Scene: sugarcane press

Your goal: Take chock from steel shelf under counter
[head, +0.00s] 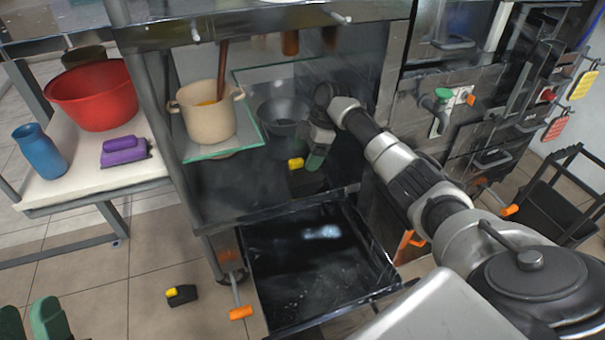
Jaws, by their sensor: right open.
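A black chock with a yellow end (296,164) sits on the dark steel shelf (225,200) under the counter, towards its right side. My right arm reaches in from the right. My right gripper (315,160) is at the chock, its green-tipped finger just right of the yellow end. The gripper is open; the other finger and much of the chock's dark body are hard to make out, and I cannot tell whether they touch. My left gripper (29,322) shows only its two green fingertips at the bottom left, apart and empty.
Another black and yellow chock (181,294) lies on the tiled floor. A beige pot (209,118) stands on a glass shelf (190,152), with a dark bowl (281,112) beside it. An empty black tray (310,262) is below. A red bowl (90,97) is on the left table.

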